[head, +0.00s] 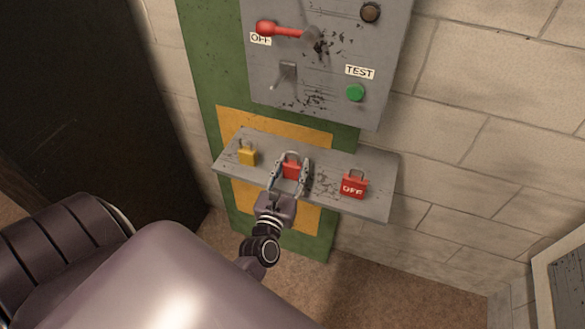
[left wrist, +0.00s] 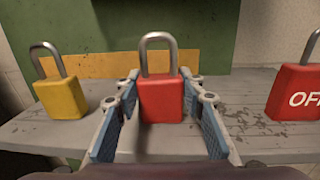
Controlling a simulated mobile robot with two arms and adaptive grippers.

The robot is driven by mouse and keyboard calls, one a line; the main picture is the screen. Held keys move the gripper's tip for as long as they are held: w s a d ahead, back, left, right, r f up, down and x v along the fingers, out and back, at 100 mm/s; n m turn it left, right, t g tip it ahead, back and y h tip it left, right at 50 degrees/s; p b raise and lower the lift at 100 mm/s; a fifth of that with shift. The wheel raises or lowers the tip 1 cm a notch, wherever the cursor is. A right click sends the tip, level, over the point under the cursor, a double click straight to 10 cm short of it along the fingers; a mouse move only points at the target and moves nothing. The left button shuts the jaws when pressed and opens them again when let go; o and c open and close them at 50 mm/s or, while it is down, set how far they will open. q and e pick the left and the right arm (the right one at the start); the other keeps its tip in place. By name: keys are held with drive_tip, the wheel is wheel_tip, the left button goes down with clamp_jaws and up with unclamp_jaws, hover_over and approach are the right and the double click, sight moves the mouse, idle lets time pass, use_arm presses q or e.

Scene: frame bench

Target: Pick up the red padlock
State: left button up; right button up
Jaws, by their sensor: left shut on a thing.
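The red padlock (head: 291,169) stands upright on the grey shelf (head: 330,188), between a yellow padlock on its left and a red padlock marked OFF on its right. Its plain red body and grey shackle show clearly in the left wrist view (left wrist: 161,98). My left gripper (head: 290,172) reaches in from the front with a finger on each side of the padlock, shut on its body. In the left wrist view the blue-padded fingers (left wrist: 161,100) flank the body. The padlock's base appears at the shelf surface; any gap cannot be made out. My right gripper is out of view.
The yellow padlock (head: 247,155) and the OFF padlock (head: 354,185) stand apart on the same shelf. Above is a grey panel with a red lever (head: 280,30) and a green TEST button (head: 355,92). A dark upright surface (head: 80,100) is at left.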

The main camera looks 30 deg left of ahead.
use_arm(q)
wheel_tip(320, 180, up, 10)
drive_tip(key=p, duration=0.8)
drive_tip(key=shift+p, duration=0.4)
drive_tip(key=shift+d, duration=0.1)
